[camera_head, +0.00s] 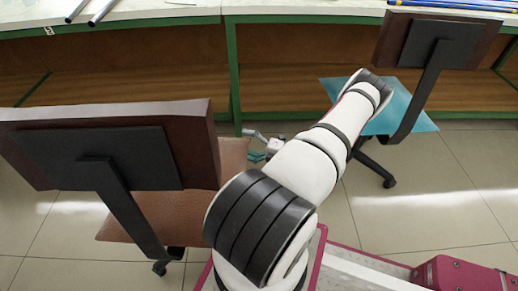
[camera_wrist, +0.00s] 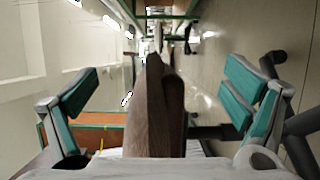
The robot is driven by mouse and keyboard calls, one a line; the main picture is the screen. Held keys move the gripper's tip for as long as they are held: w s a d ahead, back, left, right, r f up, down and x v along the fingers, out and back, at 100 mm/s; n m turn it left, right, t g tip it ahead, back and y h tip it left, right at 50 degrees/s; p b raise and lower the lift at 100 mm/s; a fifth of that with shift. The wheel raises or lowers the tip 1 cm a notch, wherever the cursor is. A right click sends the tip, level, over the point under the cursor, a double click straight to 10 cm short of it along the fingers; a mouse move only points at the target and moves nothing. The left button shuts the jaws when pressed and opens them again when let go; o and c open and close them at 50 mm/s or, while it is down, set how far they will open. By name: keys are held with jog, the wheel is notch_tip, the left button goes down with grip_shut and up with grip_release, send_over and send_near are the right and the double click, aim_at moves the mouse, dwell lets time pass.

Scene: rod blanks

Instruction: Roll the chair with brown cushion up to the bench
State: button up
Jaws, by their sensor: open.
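The chair with the brown cushion stands at the left in the head view. Its brown seat (camera_head: 235,165) shows behind its dark brown backrest (camera_head: 198,140), and a caster shows below. My gripper (camera_head: 263,147) is just right of this chair, partly hidden by my arm. In the wrist view my gripper (camera_wrist: 160,92) is open, its teal pads wide apart. The brown backrest (camera_wrist: 155,115) stands edge-on between them, with gaps at both sides.
A second chair with a blue seat (camera_head: 412,110) and dark backrest stands at the right, close behind my arm. Metal rods (camera_head: 92,12) and blue rods (camera_head: 460,5) lie on the bench top. Tiled floor (camera_head: 440,200) is open at the right.

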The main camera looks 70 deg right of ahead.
jog(key=shift+w, duration=1.5)
jog(key=c, duration=2)
